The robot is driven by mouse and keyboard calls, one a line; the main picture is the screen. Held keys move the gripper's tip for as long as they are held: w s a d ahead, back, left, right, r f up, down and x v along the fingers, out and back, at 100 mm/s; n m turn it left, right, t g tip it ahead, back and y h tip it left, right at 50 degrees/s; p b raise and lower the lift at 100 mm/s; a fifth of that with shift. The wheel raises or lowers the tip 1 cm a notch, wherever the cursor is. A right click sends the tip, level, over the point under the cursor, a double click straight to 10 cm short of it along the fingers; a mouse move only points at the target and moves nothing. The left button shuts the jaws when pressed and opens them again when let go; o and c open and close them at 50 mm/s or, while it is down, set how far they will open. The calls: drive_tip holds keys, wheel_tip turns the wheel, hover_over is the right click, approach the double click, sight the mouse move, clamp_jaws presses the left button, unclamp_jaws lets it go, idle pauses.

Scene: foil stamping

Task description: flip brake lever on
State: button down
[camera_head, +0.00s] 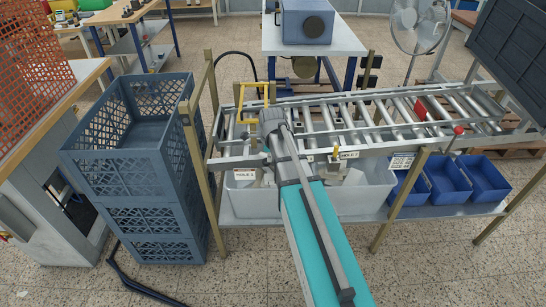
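A lever with a red ball knob (459,130) stands at the right part of the front rail of the roller conveyor (400,146). A small yellow-tipped part (337,152) sits on the same rail near the middle, beside a label reading HOLE 2. I cannot tell for certain which of these is the brake lever, or its on or off position. My arm reaches up from the bottom, and its grey end with my gripper (271,117) is over the left part of the conveyor, well left of the red knob. The fingers cannot be made out.
A yellow frame (240,100) stands at the conveyor's left end. Stacked blue-grey crates (120,168) are at the left. A pale bin (372,200) and blue bins (447,180) sit on the shelf below. Wooden posts (398,200) rise along the front. Floor in front is mostly clear.

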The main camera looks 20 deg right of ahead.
drive_tip(key=shift+r, duration=0.15)
wheel_tip(320, 180, up, 12)
drive_tip(key=s+d+p, duration=0.1)
drive_tip(key=s+p, duration=0.1)
drive_tip(key=p, duration=1)
drive_tip(key=shift+s+d+r+p, duration=0.25)
drive_tip(key=shift+s+p, duration=0.1)
idle(0.4)
drive_tip(key=s+a+n, duration=0.4)
drive_tip(key=s+n, duration=0.3)
drive_tip(key=n, duration=0.4)
drive_tip(key=s+a+n+g, duration=0.1)
drive_tip(key=s+a+n, duration=0.4)
drive_tip(key=n, duration=0.7)
drive_tip(key=shift+s+a+g, duration=0.25)
drive_tip(key=shift+s+g, duration=0.05)
drive_tip(key=shift+s, duration=0.85)
